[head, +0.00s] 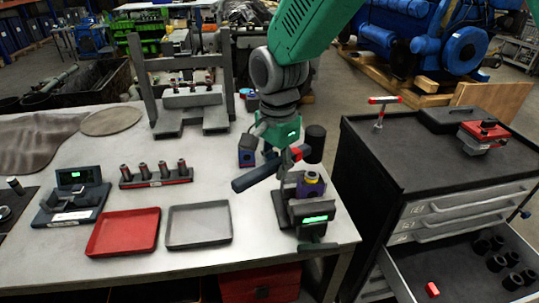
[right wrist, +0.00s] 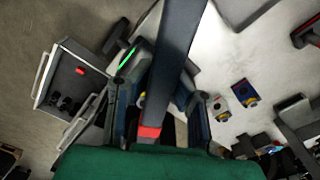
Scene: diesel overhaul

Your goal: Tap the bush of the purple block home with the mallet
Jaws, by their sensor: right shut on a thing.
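The purple block (head: 300,190) sits in a dark stand with a lit green display (head: 315,218) at the right front of the table. A yellow bush (head: 312,178) shows at the block's top; how deep it sits I cannot tell. My right gripper (head: 284,158) is shut on the mallet, above and left of the block. The mallet's dark handle (head: 252,177) points left and down; its red part (head: 301,152) and black head (head: 316,143) are on the right, apart from the bush. In the right wrist view, the handle (right wrist: 180,60) runs out between my fingers (right wrist: 158,115). My left gripper is out of view.
A red tray (head: 123,232) and a grey tray (head: 199,223) lie left of the stand. A rack of several pegs (head: 156,180) is behind them. A tool cabinet (head: 400,160) with an open drawer stands at right.

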